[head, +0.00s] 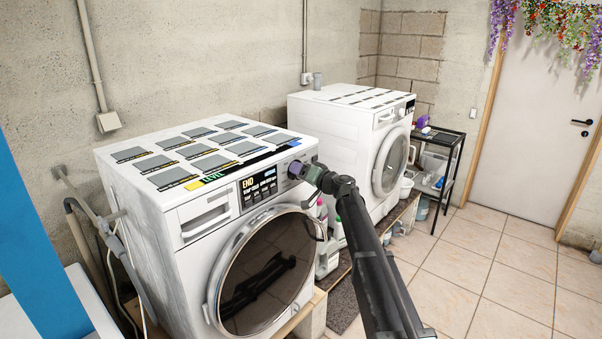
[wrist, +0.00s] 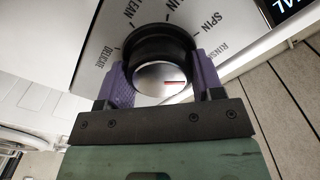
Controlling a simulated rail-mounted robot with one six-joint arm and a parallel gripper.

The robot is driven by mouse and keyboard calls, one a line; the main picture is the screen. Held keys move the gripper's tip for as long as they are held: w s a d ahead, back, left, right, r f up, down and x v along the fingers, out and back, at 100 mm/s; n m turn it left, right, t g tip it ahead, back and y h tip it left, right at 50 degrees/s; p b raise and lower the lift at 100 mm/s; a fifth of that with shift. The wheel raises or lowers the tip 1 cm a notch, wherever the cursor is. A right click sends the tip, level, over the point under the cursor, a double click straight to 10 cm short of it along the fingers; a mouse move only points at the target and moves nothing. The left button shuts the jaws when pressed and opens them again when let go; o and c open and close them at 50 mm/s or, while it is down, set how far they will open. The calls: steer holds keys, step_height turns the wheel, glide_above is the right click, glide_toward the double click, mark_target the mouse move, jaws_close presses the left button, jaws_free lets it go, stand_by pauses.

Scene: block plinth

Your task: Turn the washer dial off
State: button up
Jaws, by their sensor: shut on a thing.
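The washer (head: 190,215) stands at the front left, with its display (head: 258,186) reading "END". Its dial (wrist: 150,76) has a black rim and a silver face with a short red mark, which points right in the wrist view. Printed labels such as DELICATE, SPIN and RINSE surround it. My gripper (wrist: 163,80) is shut on the dial, with one purple finger on each side of the rim. In the head view my gripper (head: 301,171) is at the right end of the washer's control panel and mostly hides the dial.
The washer's round glass door (head: 262,275) is below the panel, close to my arm. A second white machine (head: 335,135) stands behind to the right. Bottles (head: 328,255) stand between the machines. The tiled floor (head: 480,265) at right is clear.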

steer(key=shift+m, duration=0.5)
steer(key=m, duration=0.2)
steer(key=shift+m, duration=2.3)
steer(key=o, duration=0.9)
steer(key=shift+s+d, duration=0.1)
steer(key=shift+d, duration=0.05)
steer(key=v, duration=1)
steer(key=shift+s+d, duration=0.2)
